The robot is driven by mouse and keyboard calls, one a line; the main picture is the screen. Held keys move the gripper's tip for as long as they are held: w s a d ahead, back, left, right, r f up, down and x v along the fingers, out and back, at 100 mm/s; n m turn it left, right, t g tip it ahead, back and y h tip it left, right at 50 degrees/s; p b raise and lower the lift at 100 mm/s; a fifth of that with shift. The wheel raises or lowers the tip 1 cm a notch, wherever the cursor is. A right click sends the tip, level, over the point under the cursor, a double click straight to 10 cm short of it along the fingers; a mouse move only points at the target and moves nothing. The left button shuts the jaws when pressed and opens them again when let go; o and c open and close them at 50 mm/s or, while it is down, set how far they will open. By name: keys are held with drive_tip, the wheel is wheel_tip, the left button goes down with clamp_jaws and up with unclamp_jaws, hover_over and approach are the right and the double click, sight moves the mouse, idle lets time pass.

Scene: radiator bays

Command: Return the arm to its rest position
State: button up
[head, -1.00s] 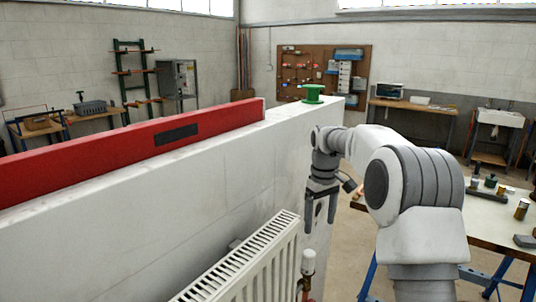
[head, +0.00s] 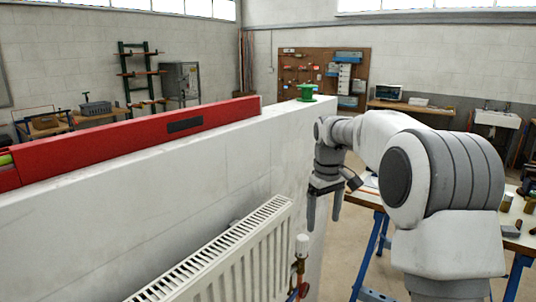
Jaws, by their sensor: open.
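My gripper (head: 323,212) hangs at the end of my white and grey arm, pointing down. Its two dark fingers are apart and nothing shows between them. It is beside the end of the white wall (head: 200,165) and above and to the right of the white radiator (head: 235,255). In this view the left finger overlaps the wall's face; I cannot tell whether it touches. The radiator valve (head: 302,246), with a white head, stands just below the fingers in the picture.
A long red level (head: 120,140) and a green spool-like object (head: 307,93) sit on the wall top. A workbench with blue legs (head: 375,250) stands behind my arm, with small items on it. A tool board and benches line the far walls. Open floor lies beyond the wall's end.

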drive_tip(key=s+r+m+t, duration=0.1)
drive_tip(key=s+r, duration=0.3)
drive_tip(key=s, duration=0.4)
drive_tip(key=s+r+m+t, duration=0.2)
drive_tip(key=s+r, duration=0.2)
drive_tip(key=s, duration=0.5)
drive_tip(key=s+f+m+t, duration=0.2)
drive_tip(key=s+f, duration=0.2)
drive_tip(key=s, duration=1.1)
drive_tip(key=shift+s+f+m, duration=0.2)
drive_tip(key=shift+s+m, duration=0.1)
